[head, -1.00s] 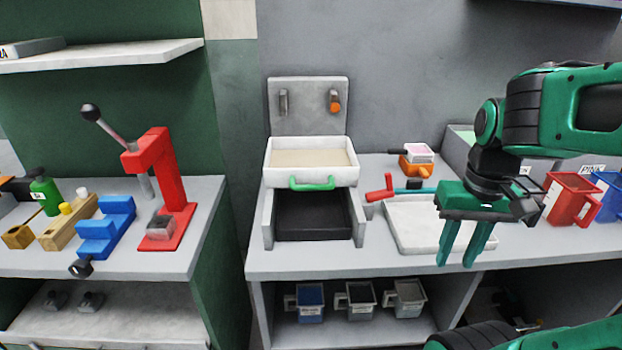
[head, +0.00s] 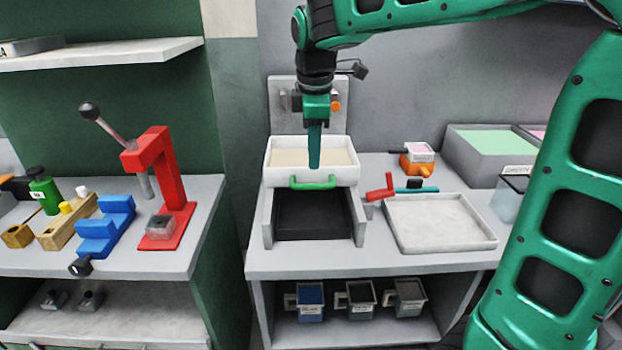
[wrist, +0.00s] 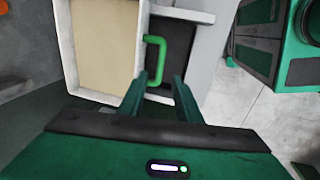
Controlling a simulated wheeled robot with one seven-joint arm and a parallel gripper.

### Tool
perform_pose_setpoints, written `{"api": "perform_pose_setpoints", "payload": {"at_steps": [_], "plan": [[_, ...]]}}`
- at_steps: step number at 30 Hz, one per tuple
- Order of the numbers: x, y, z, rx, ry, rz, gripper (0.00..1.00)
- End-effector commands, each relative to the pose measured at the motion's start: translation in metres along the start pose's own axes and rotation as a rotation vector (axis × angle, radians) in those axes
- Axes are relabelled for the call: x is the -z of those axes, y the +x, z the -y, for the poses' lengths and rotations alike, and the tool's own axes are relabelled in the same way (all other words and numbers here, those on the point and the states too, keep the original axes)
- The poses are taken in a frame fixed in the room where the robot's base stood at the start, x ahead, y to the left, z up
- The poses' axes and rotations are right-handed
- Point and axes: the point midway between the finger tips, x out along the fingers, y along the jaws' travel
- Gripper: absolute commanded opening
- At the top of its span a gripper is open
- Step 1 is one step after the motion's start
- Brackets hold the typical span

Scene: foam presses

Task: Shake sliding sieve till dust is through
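The sliding sieve (head: 352,178) is a white box with a beige sheet or layer (head: 285,158) inside and a green handle (head: 313,183) on its front. It sits on a grey frame over a dark bay (head: 312,215). My gripper (head: 314,163) points down above the sieve's front, with its tips just above the handle in the head view. In the wrist view, the two fingers (wrist: 160,82) are apart, with the green handle (wrist: 152,42) showing just beyond and between their tips. I see no grip on it. Dust cannot be made out.
A back panel (head: 283,122) with an orange knob (head: 337,106) stands behind the sieve. A red press (head: 160,165) stands on the left bench.

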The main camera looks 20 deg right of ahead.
Motion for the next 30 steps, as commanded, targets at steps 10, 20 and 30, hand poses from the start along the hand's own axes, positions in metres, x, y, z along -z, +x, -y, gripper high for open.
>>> {"api": "perform_pose_setpoints", "payload": {"at_steps": [10,20,30], "plan": [[-0.002,0.061,0.001,0.003,0.005,0.002,0.31],[-0.002,0.085,0.0,0.0,0.006,0.0,0.31],[-0.002,0.085,0.0,0.0,0.006,0.0,0.09]]}}
